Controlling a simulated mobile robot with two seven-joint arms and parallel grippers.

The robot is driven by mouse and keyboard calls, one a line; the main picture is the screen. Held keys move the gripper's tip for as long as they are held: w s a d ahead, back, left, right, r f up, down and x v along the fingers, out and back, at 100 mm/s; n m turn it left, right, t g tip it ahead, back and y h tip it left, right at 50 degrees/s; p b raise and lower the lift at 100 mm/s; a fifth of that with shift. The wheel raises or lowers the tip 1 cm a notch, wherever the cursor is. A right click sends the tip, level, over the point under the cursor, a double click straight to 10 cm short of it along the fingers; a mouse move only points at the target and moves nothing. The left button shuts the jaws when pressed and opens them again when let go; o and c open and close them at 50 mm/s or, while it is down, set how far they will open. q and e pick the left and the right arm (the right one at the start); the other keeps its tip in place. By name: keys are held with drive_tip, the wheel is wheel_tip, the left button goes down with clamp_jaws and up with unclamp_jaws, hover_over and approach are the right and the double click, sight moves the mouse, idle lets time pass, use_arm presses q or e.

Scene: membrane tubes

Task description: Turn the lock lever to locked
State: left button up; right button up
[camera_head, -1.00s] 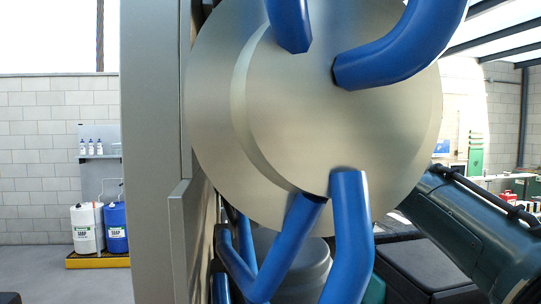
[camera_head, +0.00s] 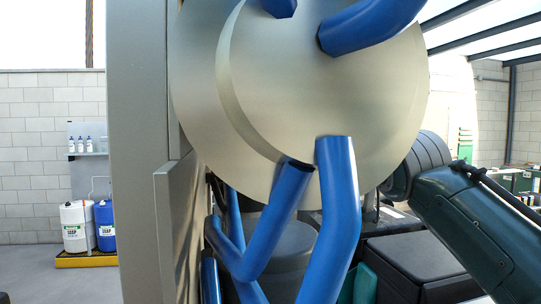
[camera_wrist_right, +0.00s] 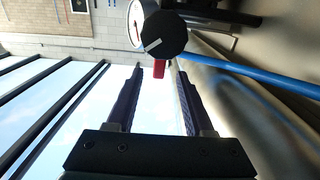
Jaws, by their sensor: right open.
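In the right wrist view my right gripper (camera_wrist_right: 159,71) is open, its two dark fingers spread apart. A small red piece (camera_wrist_right: 158,69), which may be the lock lever, shows between the fingertip lines. I cannot tell whether it lies between the fingers or beyond them. It adjoins a round black knob (camera_wrist_right: 163,36) with a white mark. In the head view my dark right arm (camera_head: 460,215) comes in from the right; its gripper is hidden behind the large metal end of the machine (camera_head: 290,95). My left gripper is not in view.
Blue pipes (camera_head: 340,215) join the metal end above and below. A grey upright panel (camera_head: 137,150) stands left of it. A white-faced gauge (camera_wrist_right: 136,24) sits beside the knob, and a blue tube (camera_wrist_right: 265,78) runs rightward. Soap drums (camera_head: 76,228) stand far left.

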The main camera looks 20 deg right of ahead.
drive_tip(key=s+b, duration=0.2)
drive_tip(key=s, duration=0.4)
drive_tip(key=shift+s+a, duration=0.2)
drive_tip(key=shift+s, duration=0.15)
